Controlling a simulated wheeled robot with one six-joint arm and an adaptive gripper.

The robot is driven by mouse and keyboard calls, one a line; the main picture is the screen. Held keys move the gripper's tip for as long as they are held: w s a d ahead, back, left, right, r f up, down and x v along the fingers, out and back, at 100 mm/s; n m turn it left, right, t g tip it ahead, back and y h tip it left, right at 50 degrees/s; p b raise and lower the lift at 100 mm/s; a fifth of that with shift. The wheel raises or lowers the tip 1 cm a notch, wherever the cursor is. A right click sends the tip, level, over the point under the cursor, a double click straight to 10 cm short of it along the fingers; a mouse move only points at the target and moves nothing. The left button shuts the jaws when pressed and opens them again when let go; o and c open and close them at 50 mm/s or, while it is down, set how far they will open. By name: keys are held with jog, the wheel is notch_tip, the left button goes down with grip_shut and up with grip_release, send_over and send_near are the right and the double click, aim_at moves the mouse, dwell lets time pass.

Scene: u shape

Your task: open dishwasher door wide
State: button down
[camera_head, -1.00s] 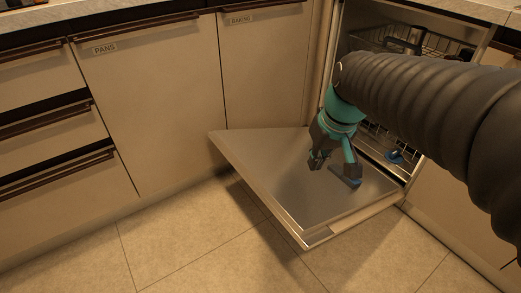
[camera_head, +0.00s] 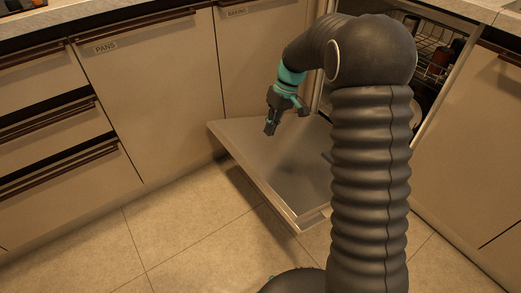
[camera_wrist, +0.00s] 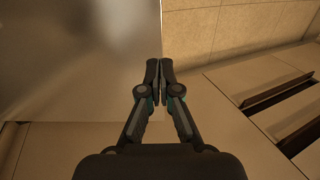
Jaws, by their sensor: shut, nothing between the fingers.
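The dishwasher door (camera_head: 270,165) is folded far down from the dishwasher, with its metal inner face turned up. It also shows in the wrist view (camera_wrist: 70,60) at upper left. The dishwasher's inside (camera_head: 437,55) shows at upper right, partly hidden behind my arm. My gripper (camera_head: 270,128) is above the door, near its far left part, and points down. In the wrist view my gripper (camera_wrist: 159,65) has its fingertips together with nothing between them, beside the door's edge. I cannot tell whether it touches the door.
Drawers (camera_head: 45,100) are at left. The tiled floor (camera_head: 185,235) in front is clear. A rack with dark items (camera_head: 440,62) is inside the dishwasher.

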aim_at(255, 168)
jog(key=x, duration=1.3)
jog(key=shift+a+f, duration=0.2)
jog(key=shift+f, duration=0.1)
